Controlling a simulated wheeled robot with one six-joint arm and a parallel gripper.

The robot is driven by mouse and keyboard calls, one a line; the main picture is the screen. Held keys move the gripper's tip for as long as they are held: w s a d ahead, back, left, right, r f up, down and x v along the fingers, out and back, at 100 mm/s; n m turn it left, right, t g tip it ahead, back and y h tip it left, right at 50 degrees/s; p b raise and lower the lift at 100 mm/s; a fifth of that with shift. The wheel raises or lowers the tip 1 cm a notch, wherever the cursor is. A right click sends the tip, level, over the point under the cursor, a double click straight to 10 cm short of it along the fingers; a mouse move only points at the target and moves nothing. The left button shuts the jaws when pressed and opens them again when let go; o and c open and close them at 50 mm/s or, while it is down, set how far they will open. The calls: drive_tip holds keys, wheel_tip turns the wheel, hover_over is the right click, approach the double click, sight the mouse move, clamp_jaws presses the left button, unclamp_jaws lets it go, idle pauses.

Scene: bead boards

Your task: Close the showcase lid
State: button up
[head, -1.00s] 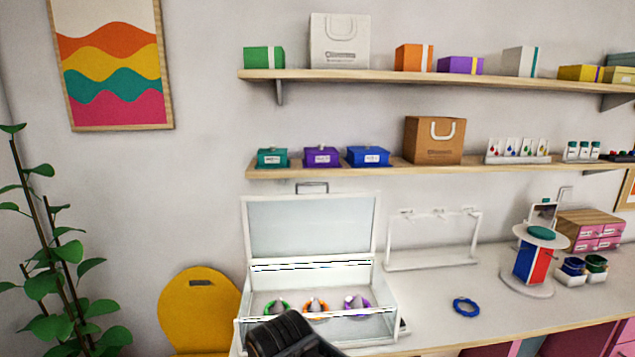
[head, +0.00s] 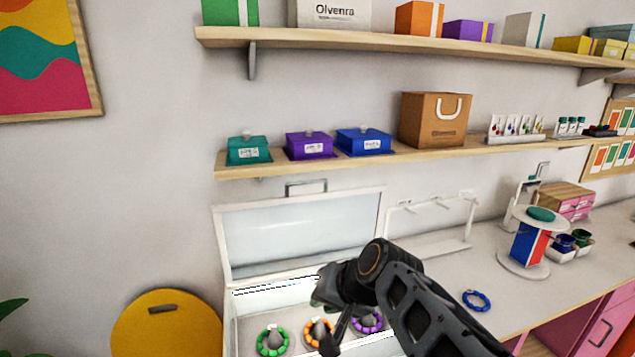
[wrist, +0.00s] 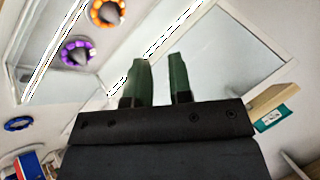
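The showcase is a white box with a clear front, and its lid (head: 300,238) stands open, tilted up at the back near the wall. A grey handle (head: 306,187) sits on the lid's upper edge. Inside the showcase base (head: 228,318) are green (head: 272,341), orange (head: 318,333) and purple (head: 367,321) bead rings on grey cones. My gripper (wrist: 158,65) is open and empty, with a gap between its green fingers. In the head view it hangs over the showcase, in front of the lid, hiding part of the interior. The lid's glass (wrist: 220,55) lies beyond the fingers in the wrist view.
A shelf (head: 290,165) with teal, purple and blue boxes and a brown bag runs above the lid. A white rack (head: 430,240), a blue bead ring (head: 476,300) and a round-topped stand (head: 535,240) are to the right. A yellow chair (head: 165,330) is at left.

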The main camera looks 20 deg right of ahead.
drive_tip(key=w+d+r+m+t+y, duration=0.2)
drive_tip(key=w+r+m+t, duration=0.15)
drive_tip(key=w+r, duration=0.25)
drive_tip(key=m+t, duration=0.5)
drive_tip(key=m, duration=0.1)
approach(309, 183)
drive_tip(key=p+x, duration=0.3)
drive_tip(key=x, duration=0.7)
drive_tip(key=shift+w, duration=0.3)
drive_tip(key=shift+c, duration=0.3)
clamp_jaws()
